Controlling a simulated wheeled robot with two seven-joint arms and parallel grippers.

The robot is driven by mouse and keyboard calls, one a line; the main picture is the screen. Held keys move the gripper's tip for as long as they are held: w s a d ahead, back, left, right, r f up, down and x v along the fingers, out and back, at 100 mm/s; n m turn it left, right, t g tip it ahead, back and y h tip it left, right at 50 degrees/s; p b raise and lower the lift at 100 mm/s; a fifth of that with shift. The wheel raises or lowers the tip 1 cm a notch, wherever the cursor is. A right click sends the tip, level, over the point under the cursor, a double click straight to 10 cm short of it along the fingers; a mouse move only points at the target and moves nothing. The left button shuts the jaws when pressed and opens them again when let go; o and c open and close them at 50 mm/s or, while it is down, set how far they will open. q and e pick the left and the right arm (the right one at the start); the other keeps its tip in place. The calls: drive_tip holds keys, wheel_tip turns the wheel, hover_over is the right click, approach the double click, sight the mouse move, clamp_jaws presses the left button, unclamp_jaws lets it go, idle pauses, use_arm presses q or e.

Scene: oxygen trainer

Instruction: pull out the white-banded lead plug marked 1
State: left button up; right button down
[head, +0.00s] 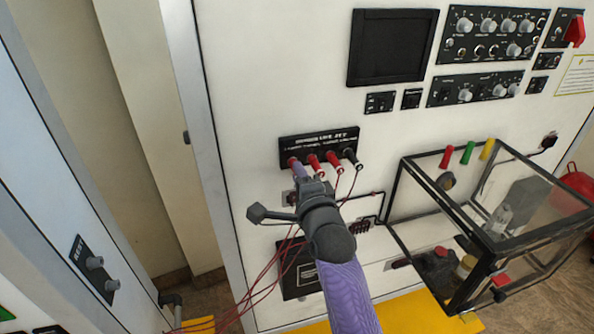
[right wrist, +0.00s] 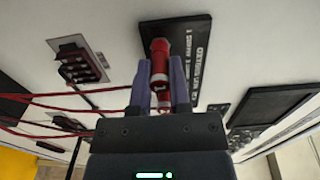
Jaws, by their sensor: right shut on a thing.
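A black socket strip (head: 318,147) on the white panel holds a row of lead plugs. My right gripper (head: 298,172) is at the leftmost one, a red plug (head: 292,161). In the right wrist view, my right gripper (right wrist: 161,82) is shut on this red plug (right wrist: 160,52), with a finger on each side. A pale band shows on the plug between the fingers; its number cannot be read. The plug is at the strip; I cannot tell how deep it sits. Beside it are two red plugs (head: 314,161) (head: 332,158) and a black plug (head: 350,156). My left gripper is out of view.
Thin red leads (head: 268,272) hang below the strip, left of my right arm. A black-framed clear box (head: 408,195) stands to the right. A dark screen (head: 391,47) and knob panels (head: 490,30) are above.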

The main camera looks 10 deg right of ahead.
drive_tip(key=shift+s+p, duration=0.35)
drive_tip(key=shift+p, duration=0.05)
drive_tip(key=s+p, duration=0.2)
drive_tip(key=s, duration=0.2)
drive_tip(key=shift+s+d+p, duration=0.1)
drive_tip(key=shift+s+p, duration=0.1)
drive_tip(key=shift+p, duration=0.1)
